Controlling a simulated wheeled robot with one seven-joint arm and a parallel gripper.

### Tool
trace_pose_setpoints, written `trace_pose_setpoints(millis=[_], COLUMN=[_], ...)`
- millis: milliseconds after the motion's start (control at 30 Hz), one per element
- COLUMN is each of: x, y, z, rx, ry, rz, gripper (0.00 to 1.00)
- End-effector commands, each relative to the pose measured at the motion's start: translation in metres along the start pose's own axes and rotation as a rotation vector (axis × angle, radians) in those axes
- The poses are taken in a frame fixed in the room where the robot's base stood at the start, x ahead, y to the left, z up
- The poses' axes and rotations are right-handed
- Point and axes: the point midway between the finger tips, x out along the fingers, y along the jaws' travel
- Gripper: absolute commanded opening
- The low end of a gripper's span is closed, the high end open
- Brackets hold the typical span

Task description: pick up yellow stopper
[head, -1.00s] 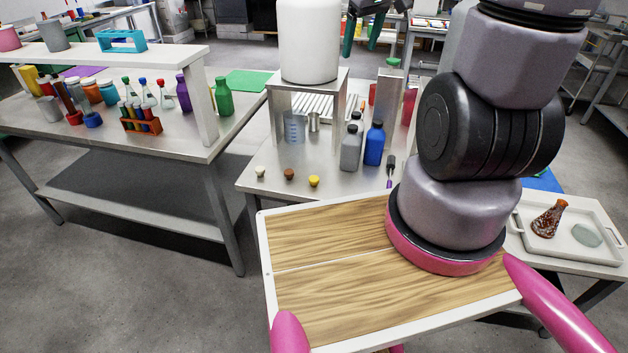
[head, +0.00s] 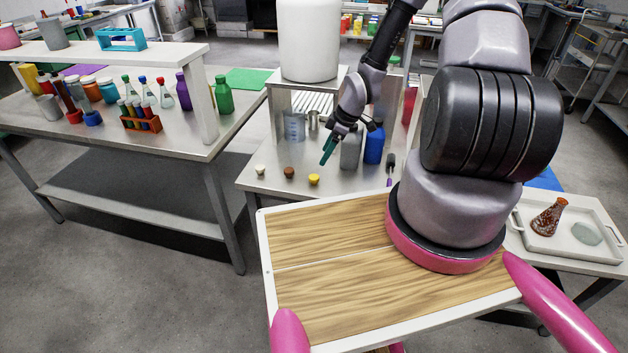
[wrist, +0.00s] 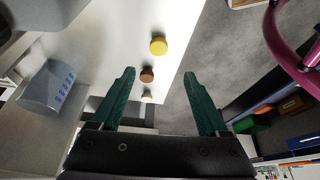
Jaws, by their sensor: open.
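The yellow stopper (head: 314,180) stands near the front edge of the metal table, at the right end of a row with a brown stopper (head: 289,173) and a white stopper (head: 260,171). My gripper (head: 327,152) is above the table, a little above and right of the yellow stopper, pointing down. In the wrist view its green fingers (wrist: 158,95) are spread apart with nothing between them at their tips. There the yellow stopper (wrist: 158,45) lies beyond the fingertips, with the brown stopper (wrist: 147,74) and white stopper (wrist: 146,97) nearer the gripper's base.
A grey bottle (head: 350,150) and a blue bottle (head: 374,144) stand just right of my gripper. A beaker (head: 294,127) stands behind, under a metal stand holding a large white container (head: 309,40). The table's front edge (head: 300,196) is close to the stoppers.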

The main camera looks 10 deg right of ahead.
Motion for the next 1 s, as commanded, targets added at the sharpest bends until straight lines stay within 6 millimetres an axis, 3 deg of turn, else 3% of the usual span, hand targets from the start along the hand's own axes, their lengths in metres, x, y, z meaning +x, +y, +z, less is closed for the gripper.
trace_pose_setpoints(millis=[200,467,733,1000], x=[0.035,0.058,0.096,0.105], y=[-0.001,0.0,0.002,0.003], z=[0.0,0.002,0.007,0.007], rx=[-0.001,0.0,0.0,0.001], ry=[0.0,-0.001,-0.001,-0.001], rz=[-0.004,-0.002,-0.003,-0.001], gripper=[0.78,0.78,0.78,0.78])
